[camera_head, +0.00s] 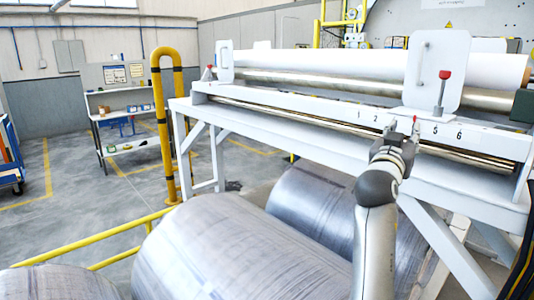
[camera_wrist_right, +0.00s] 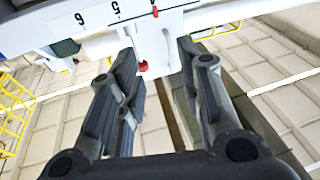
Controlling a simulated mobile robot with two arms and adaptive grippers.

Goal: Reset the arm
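My right gripper (camera_head: 408,138) is at the front rail of the white wrapping machine (camera_head: 330,110), and my grey arm reaches up to it from below. In the right wrist view the two dark fingers of the gripper (camera_wrist_right: 157,62) stand apart, with a clear gap between them. A white block (camera_wrist_right: 160,38) with red parts shows beyond and between the fingertips. I cannot tell whether a finger touches it. The gripper covers part of the rail's row of numbers. My left gripper is not in view.
Large wrapped coils (camera_head: 240,250) lie below the machine. A red-knobbed lever (camera_head: 441,92) stands on the rail by a white upright plate (camera_head: 434,70). A yellow guard post (camera_head: 170,120) and railing are at left. Open floor lies beyond, by a shelf (camera_head: 122,112).

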